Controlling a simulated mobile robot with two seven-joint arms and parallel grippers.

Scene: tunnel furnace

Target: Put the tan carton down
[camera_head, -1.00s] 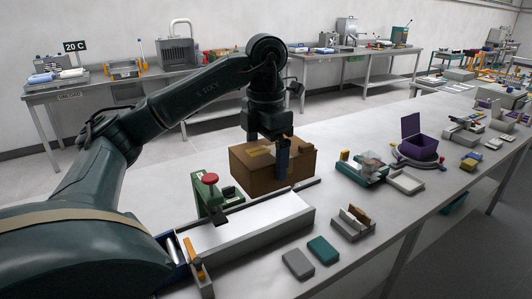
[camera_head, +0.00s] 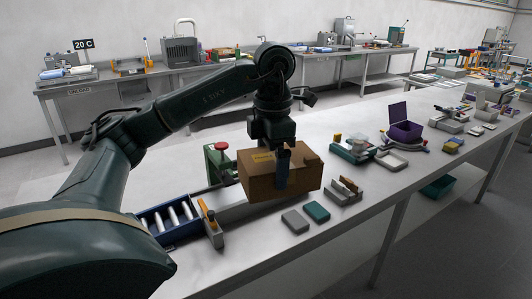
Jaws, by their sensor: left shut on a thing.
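The tan carton (camera_head: 275,186) is a brown box with a yellowish label on top, in the middle of the head view. My left gripper (camera_head: 282,166) reaches down over it and is shut on it, with a dark finger against its near side. The carton covers part of the long grey tray (camera_head: 236,212) and seems to be held above the bench (camera_head: 330,240); its underside is hidden. My right gripper is not in view.
A green clamp with a red knob (camera_head: 221,146) stands just left of the carton. A blue tray of metal rods (camera_head: 154,217) lies farther left. Grey (camera_head: 295,221) and teal (camera_head: 317,212) blocks lie in front, with bare bench nearer.

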